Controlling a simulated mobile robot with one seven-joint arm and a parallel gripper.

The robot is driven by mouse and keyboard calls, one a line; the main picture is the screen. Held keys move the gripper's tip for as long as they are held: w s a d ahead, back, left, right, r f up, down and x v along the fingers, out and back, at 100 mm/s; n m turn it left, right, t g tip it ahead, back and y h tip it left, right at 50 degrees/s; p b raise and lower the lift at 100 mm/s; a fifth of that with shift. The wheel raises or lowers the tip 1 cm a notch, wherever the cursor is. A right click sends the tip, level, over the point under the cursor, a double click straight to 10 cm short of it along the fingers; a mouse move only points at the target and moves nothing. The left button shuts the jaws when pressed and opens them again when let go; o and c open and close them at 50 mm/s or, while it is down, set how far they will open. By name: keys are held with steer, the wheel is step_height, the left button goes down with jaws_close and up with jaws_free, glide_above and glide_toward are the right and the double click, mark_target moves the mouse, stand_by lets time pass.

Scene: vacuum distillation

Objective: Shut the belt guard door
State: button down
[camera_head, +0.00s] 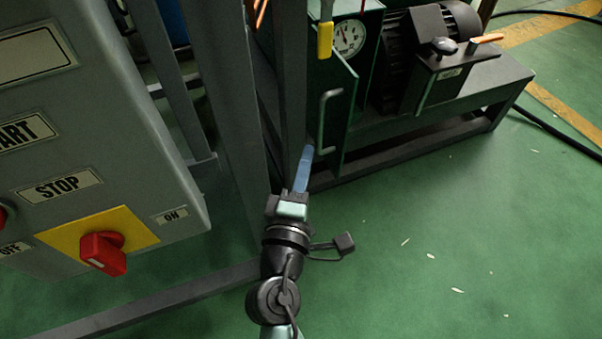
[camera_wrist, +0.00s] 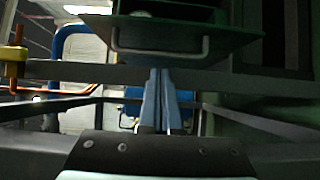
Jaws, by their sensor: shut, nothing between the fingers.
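The belt guard door (camera_head: 343,128) is a dark green panel with a grey bar handle on the pump unit. In the head view it stands at an angle to the housing and looks open. My gripper (camera_head: 307,150) is shut and empty, its blue fingers just left of the handle's (camera_head: 324,120) lower end. In the wrist view the fingers (camera_wrist: 161,72) point up toward the door panel (camera_wrist: 225,36), just below the handle (camera_wrist: 160,53). I cannot tell whether the fingertips touch the door.
A grey control box (camera_head: 90,150) with a red switch (camera_head: 104,254) stands close on the left. Grey frame posts (camera_head: 225,90) rise beside my arm. A black motor (camera_head: 425,50) and a dial gauge (camera_head: 349,38) are behind the door. The green floor at right is mostly clear.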

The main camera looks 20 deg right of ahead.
steer(key=x, duration=0.4)
steer(key=shift+w+d, duration=0.1)
steer(key=shift+w, duration=0.05)
steer(key=shift+d, duration=0.1)
steer(key=shift+d+n+t+y, duration=0.3)
steer(key=shift+d+y, duration=0.05)
steer(key=shift+y, duration=0.25)
